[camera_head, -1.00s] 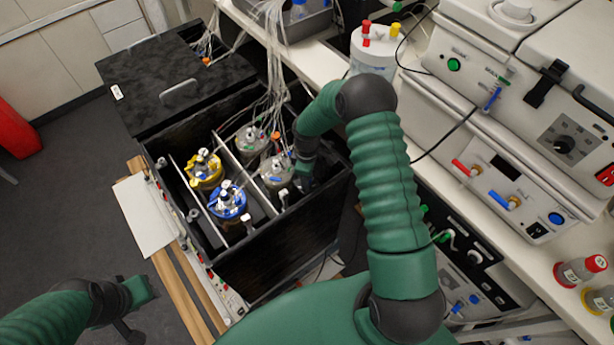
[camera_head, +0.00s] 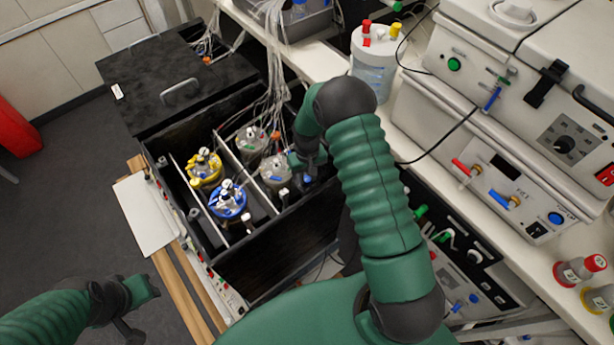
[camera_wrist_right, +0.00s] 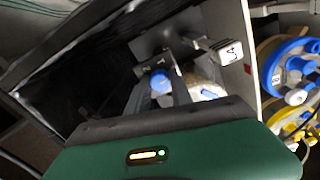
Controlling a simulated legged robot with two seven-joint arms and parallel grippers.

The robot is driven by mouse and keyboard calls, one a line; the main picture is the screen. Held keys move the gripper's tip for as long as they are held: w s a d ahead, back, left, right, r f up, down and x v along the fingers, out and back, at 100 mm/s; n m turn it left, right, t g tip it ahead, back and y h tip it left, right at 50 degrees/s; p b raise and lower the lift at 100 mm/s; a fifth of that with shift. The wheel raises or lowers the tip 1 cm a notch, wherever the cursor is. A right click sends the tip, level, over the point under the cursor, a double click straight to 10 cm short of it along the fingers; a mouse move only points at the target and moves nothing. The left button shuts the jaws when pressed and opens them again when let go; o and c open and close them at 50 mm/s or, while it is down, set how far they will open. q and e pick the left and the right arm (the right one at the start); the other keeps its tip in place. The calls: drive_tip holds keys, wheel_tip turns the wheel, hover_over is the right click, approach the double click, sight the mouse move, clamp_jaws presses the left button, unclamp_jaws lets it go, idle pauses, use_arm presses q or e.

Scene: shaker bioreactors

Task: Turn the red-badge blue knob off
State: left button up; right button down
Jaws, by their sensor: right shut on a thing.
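A blue knob (camera_wrist_right: 160,82) shows between the dark fingers of my right gripper (camera_wrist_right: 160,90) in the right wrist view. The fingers are shut on it, inside the black box. In the head view my right gripper (camera_head: 306,164) is low in the box's right part, beside the grey-topped vessels, with a small blue spot (camera_head: 308,180) by it. A second blue part (camera_wrist_right: 207,94) lies just right of the fingers. I cannot make out a red badge on the gripped knob; a small red mark (camera_wrist_right: 247,69) is on the pale wall. My left gripper (camera_head: 138,305) is at lower left, away from the box.
The open black box (camera_head: 270,255) holds a yellow-ringed vessel (camera_head: 204,167), a blue-ringed vessel (camera_head: 229,200) and grey-topped vessels (camera_head: 250,139), with pale dividers between. Tubes (camera_head: 272,75) hang in from above. Bench instruments (camera_head: 500,150) stand at right.

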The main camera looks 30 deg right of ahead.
sight(307, 178)
drive_tip(key=shift+w+r+m, duration=0.15)
drive_tip(key=shift+w+m, duration=0.15)
drive_tip(key=shift+m, duration=0.8)
drive_tip(key=shift+d, duration=0.1)
drive_tip(key=c, duration=1.5)
unclamp_jaws()
drive_tip(key=o, duration=0.4)
drive_tip(key=shift+s, duration=0.15)
drive_tip(key=shift+c, duration=0.2)
wheel_tip(307, 178, up, 17)
drive_tip(key=shift+f, duration=0.2)
